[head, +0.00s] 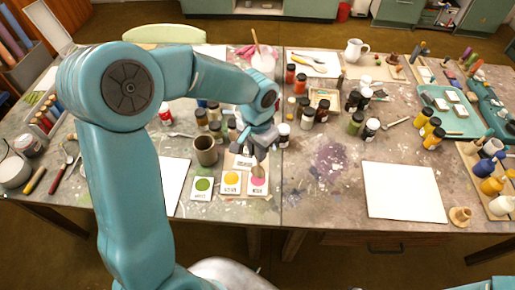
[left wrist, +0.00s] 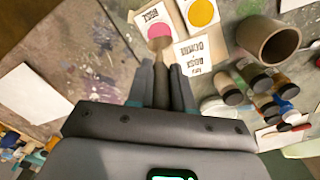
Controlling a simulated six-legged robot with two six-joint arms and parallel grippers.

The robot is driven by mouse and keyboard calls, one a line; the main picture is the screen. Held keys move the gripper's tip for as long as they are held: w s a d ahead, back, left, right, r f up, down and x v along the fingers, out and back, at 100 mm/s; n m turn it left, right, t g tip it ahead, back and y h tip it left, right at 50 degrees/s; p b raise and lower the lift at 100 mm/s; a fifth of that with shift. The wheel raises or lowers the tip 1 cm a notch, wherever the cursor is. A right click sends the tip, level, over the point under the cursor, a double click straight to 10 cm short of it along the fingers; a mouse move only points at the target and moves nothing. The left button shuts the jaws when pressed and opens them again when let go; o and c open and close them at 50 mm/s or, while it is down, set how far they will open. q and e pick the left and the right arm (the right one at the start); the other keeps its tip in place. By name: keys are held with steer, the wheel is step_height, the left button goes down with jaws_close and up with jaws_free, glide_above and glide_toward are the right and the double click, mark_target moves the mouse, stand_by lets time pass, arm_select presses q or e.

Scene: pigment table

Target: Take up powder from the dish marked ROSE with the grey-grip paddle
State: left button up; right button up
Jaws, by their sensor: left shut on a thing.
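My left gripper (head: 262,142) is shut on the grey-grip paddle, whose grey grip (left wrist: 161,88) shows between the fingers in the left wrist view. The paddle's brownish tip (left wrist: 158,43) points away from the gripper and overlaps the near edge of the pink powder. The dish marked ROSE (left wrist: 139,22) is a white square with a round pink patch; it is also at the right of the dish row in the head view (head: 258,190). Whether the tip touches the powder I cannot tell. My right gripper does not show.
Dishes with yellow (head: 231,179) and green (head: 203,185) powder sit left of ROSE. A lettered card (left wrist: 194,52) lies beside them. A brown cup (head: 205,151) and several paint bottles stand close behind. The table to the right of ROSE is clear up to a white sheet (head: 406,191).

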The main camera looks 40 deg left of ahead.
arm_select(q)
steer(key=shift+f+b, duration=0.55)
steer(key=shift+f, duration=0.05)
stand_by(1.5)
step_height(320, 180, up, 6)
steer(key=p, duration=0.4)
steer(key=shift+f, duration=0.1)
steer(key=shift+r+p, duration=0.65)
steer(key=shift+r, duration=0.05)
steer(key=shift+f, duration=0.1)
